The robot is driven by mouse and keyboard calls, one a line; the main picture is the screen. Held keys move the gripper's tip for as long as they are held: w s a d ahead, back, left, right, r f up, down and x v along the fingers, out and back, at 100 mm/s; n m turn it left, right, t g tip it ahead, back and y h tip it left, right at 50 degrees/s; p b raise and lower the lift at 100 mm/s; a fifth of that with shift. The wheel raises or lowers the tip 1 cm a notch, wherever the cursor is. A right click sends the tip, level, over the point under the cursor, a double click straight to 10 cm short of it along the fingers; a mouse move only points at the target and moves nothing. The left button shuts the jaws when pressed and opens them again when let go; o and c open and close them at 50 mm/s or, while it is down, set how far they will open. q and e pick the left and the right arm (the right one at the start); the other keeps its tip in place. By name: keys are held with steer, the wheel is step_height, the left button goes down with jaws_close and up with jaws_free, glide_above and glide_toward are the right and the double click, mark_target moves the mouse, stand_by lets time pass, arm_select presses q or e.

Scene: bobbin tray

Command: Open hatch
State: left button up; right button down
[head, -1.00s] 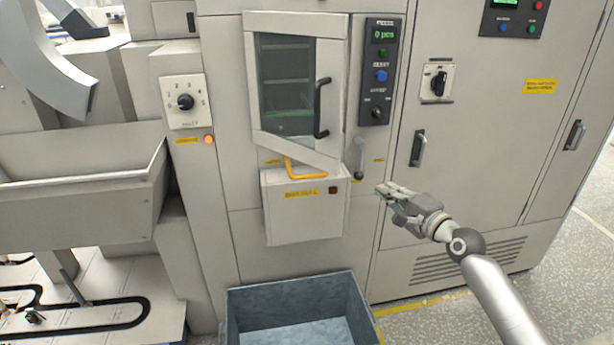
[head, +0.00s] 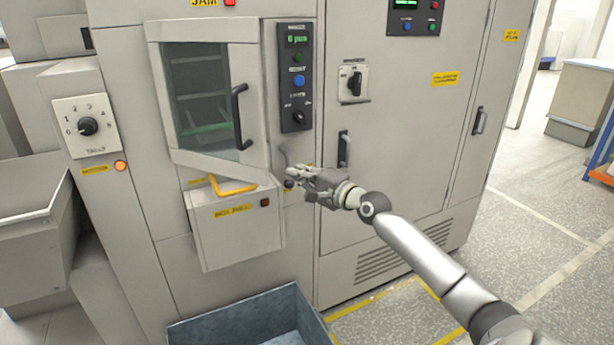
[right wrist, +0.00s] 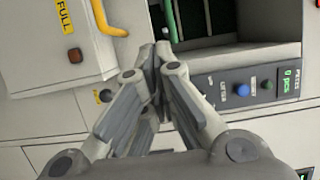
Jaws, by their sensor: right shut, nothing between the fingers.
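The windowed hatch (head: 202,97) is a light grey framed door with a dark pane and a black bar handle (head: 239,117) on its right side. Its lower edge slants; whether it is ajar is unclear. My right gripper (head: 291,175) is shut and empty, below and right of the handle, in front of the small lever with a dark knob (head: 289,184). Contact with the lever cannot be told. In the right wrist view the closed fingertips (right wrist: 162,46) point toward the dark opening area (right wrist: 245,22). My left gripper is out of view.
A grey box with a yellow handle (head: 232,188) juts out below the hatch. A control panel (head: 296,75) stands right of the hatch, with a cabinet handle (head: 343,149) lower right. A blue-grey bin (head: 245,318) is on the floor below. Open floor lies to the right.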

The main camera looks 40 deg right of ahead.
steer(key=w+a+p, duration=0.1)
steer(key=a+p, duration=0.1)
steer(key=w+a+p, duration=0.1)
steer(key=a+p, duration=0.1)
steer(key=shift+w+a, duration=0.1)
steer(key=shift+w, duration=0.05)
stand_by(0.4)
stand_by(0.4)
